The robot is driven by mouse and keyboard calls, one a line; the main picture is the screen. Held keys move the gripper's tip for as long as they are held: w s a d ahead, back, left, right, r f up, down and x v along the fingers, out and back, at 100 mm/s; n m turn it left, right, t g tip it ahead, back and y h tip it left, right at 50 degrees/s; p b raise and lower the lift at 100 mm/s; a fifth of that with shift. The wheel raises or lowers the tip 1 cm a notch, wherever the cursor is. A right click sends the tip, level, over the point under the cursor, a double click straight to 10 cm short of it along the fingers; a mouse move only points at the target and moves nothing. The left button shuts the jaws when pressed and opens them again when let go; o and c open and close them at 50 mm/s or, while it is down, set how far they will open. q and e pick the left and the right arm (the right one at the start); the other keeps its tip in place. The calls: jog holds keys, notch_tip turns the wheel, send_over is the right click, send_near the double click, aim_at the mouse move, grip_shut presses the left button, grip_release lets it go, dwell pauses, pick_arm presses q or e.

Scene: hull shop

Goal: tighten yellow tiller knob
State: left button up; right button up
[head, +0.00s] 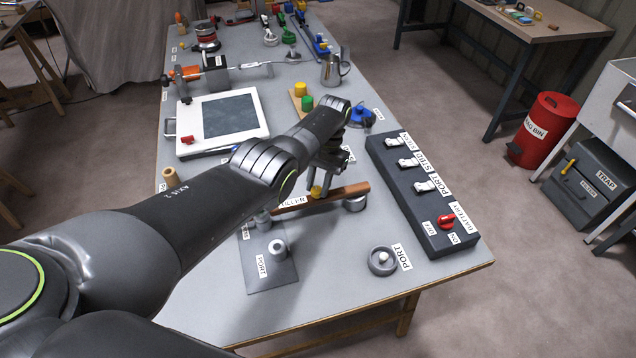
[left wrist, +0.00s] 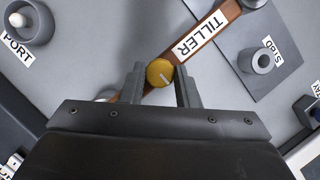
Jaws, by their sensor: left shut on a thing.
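The yellow tiller knob (head: 316,191) sits on the brown wooden tiller bar (head: 349,190), near the middle of the bench. In the left wrist view the round yellow knob (left wrist: 160,72) has a pale line on its top, and the bar (left wrist: 228,14) carries a TILLER label (left wrist: 201,36). My left gripper (head: 322,189) reaches down over the bar from above. Its two fingers (left wrist: 160,78) stand on either side of the knob and are shut on it. The underside of the knob is hidden. My right gripper is not in view.
A dark switch panel (head: 408,190) with a red battery switch (head: 446,221) stands right of the bar. A grey PORT fitting (head: 382,261) is at the front right. A dark plate (head: 262,275) with grey posts lies left. A white-framed hatch (head: 186,122) lies further back.

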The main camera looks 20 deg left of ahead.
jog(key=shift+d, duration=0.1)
pick_arm(q)
jog(key=o, duration=1)
jog(key=shift+c, duration=0.2)
jog(key=shift+r, duration=0.1)
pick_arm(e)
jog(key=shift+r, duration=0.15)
